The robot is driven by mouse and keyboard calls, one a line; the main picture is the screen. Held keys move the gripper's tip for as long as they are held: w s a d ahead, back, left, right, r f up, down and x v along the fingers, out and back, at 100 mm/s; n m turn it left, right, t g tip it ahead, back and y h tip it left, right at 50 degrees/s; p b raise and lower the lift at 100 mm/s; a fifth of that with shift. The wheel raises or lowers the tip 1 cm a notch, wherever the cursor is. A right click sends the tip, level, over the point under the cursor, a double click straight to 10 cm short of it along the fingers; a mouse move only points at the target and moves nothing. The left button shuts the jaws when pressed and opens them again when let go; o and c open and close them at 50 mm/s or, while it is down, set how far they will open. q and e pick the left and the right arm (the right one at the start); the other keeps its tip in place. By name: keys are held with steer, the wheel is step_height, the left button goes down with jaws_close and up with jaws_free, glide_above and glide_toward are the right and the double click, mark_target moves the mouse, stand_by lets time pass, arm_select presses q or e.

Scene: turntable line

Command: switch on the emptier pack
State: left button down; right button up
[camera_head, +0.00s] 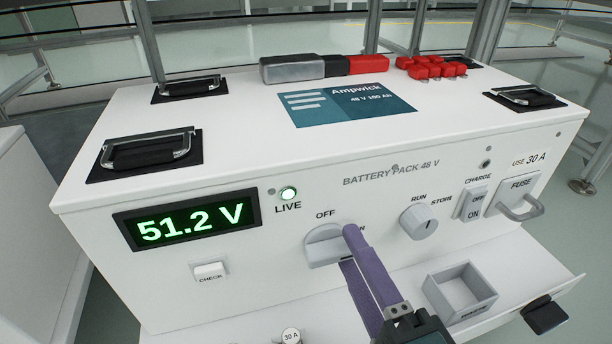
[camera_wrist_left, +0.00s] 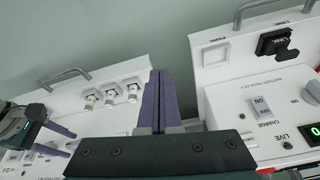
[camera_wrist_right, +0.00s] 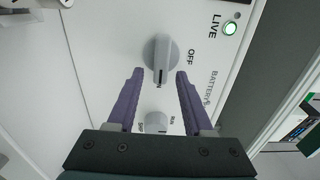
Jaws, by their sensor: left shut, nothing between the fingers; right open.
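A white battery pack (camera_head: 250,175) fills the head view. Its display (camera_head: 188,220) reads 51.2 V and its LIVE lamp (camera_head: 288,193) glows green. Its grey OFF/ON knob (camera_head: 324,244) also shows in the right wrist view (camera_wrist_right: 160,52), with its dark mark towards ON. My right gripper (camera_wrist_right: 160,73) is open, its fingertips to either side of the knob; I cannot tell whether they touch it. My left gripper (camera_wrist_left: 160,74) is shut and empty. Beyond it, in the left wrist view, is another white unit (camera_wrist_left: 222,100) with a LIVE lamp and a partly cut-off green display (camera_wrist_left: 313,133).
Below the knob is a white ledge with a small open grey box (camera_head: 460,292) and a 30 A fuse (camera_head: 290,336). CHARGE switch (camera_head: 474,204), RUN/STORE knob (camera_head: 419,221) and fuse handle (camera_head: 520,208) are to the right. Red caps (camera_head: 430,68) lie on top.

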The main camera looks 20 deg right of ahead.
steer(key=s+p, duration=0.3)
steer(key=s, duration=0.7)
steer(key=shift+d, duration=0.15)
